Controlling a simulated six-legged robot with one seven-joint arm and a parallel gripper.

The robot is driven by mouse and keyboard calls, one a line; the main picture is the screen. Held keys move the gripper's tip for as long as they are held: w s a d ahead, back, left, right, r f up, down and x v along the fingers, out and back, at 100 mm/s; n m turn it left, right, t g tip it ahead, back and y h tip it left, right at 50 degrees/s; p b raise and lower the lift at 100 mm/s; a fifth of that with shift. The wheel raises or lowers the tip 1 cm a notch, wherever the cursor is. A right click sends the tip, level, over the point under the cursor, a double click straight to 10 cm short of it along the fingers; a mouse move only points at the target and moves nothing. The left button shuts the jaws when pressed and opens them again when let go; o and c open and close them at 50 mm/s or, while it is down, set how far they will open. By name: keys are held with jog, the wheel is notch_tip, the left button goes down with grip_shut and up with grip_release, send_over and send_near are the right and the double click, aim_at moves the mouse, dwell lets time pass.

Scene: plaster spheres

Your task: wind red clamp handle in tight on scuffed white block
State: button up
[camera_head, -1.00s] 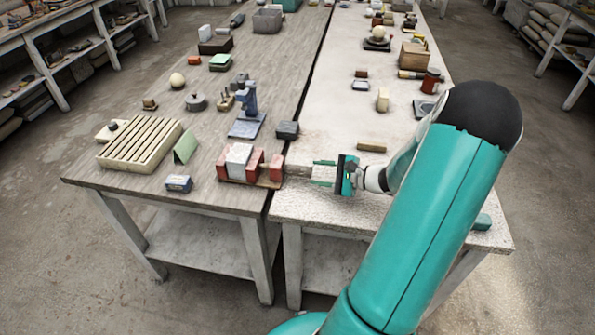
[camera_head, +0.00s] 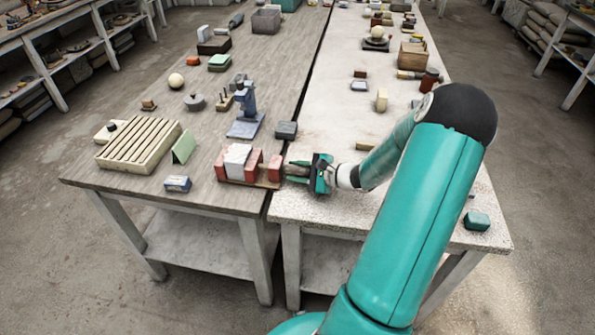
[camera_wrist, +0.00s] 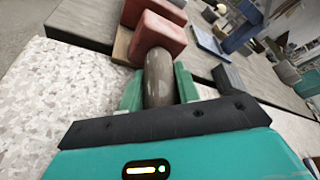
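The clamp has red jaws (camera_head: 253,165) on a wooden base and sits at the front right corner of the left table. The scuffed white block (camera_head: 237,158) stands between its jaws. A small gap at the block is too fine to judge. The clamp's brown-grey handle (camera_wrist: 159,78) sticks out from the near red end block (camera_wrist: 158,36) in the wrist view. My gripper (camera_head: 297,172) is at the handle, and its green fingers press along both sides in the wrist view (camera_wrist: 159,92). The white block is hidden in the wrist view.
A dark block (camera_head: 286,130) and a blue-grey stand (camera_head: 246,112) are behind the clamp. A small blue-white box (camera_head: 177,183) lies to its left. A narrow gap separates the two tables. A teal block (camera_head: 477,221) lies at the right table's front edge.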

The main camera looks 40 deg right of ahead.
dwell(0.3)
jog(key=m+g+y, duration=0.2)
jog(key=m, duration=0.2)
jog(key=shift+m+g, duration=0.3)
jog(key=m+y, duration=0.1)
jog(key=m, duration=0.1)
jog(key=m+g+y, duration=0.1)
jog(key=m+y, duration=0.1)
jog(key=shift+m+g, duration=0.3)
jog(key=shift+m, duration=0.1)
jog(key=shift+r, duration=0.1)
dwell(0.4)
jog(key=o, duration=0.7)
jog(key=v, duration=1.3)
jog(key=shift+s+d+r, duration=0.15)
jog(key=shift+s+d, duration=0.1)
